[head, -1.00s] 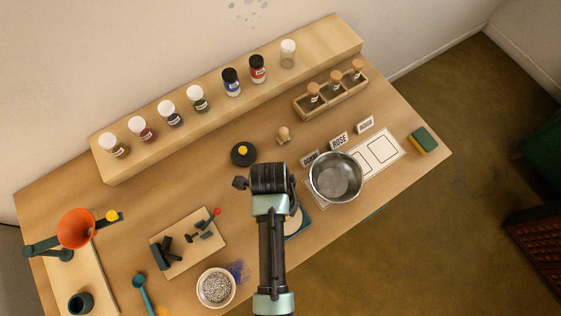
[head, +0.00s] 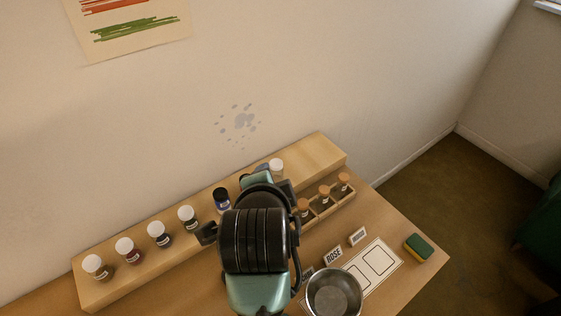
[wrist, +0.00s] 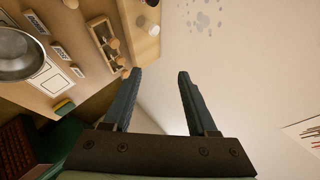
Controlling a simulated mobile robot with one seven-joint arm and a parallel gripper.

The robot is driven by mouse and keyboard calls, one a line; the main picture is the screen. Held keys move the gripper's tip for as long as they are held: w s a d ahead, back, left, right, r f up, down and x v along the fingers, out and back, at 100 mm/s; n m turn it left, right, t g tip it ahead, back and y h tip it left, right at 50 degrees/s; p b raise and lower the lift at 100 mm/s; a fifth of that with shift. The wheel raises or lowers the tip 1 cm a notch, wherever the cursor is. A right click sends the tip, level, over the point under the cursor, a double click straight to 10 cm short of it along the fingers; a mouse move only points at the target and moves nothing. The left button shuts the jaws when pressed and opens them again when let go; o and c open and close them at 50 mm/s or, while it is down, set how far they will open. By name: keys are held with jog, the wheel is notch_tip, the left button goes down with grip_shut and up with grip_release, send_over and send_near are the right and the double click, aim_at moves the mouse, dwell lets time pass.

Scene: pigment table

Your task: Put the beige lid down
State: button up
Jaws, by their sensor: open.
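My gripper (wrist: 158,74) is open, with nothing between its two dark blue fingers in the wrist view. It points past the raised shelf toward the bare wall. In the head view my wrist hides most of it. I cannot make out a lid that is clearly beige in either view. A small beige thing (wrist: 70,3) is cut off at the top edge of the wrist view, and I cannot tell whether it is the lid. In the head view my arm covers the middle of the table.
Several white-capped jars (head: 128,250) stand on the wooden shelf (head: 318,152). A rack of corked vials (head: 323,203), name cards (head: 333,256), a metal bowl (head: 334,293) and a green-yellow sponge (head: 418,247) are at the right. The wall (wrist: 240,90) is behind the shelf.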

notch_tip(320, 180, up, 27)
jog(key=w+d+n+t, duration=0.1)
jog(key=n+t, duration=0.7)
jog(key=t, duration=0.2)
jog(key=s+r+n+t, duration=0.3)
jog(key=s+r, duration=0.2)
jog(key=r, duration=0.4)
jog(key=s+d+r+n+t, duration=0.1)
jog(key=s+r+n+t, duration=0.2)
jog(key=s+r, duration=0.3)
notch_tip(320, 180, up, 3)
jog(key=shift+d+r+t, duration=0.1)
jog(key=shift+d+t, duration=0.05)
jog(key=shift+t, duration=0.55)
notch_tip(320, 180, down, 4)
jog(key=b, duration=0.4)
jog(key=shift+c, duration=0.6)
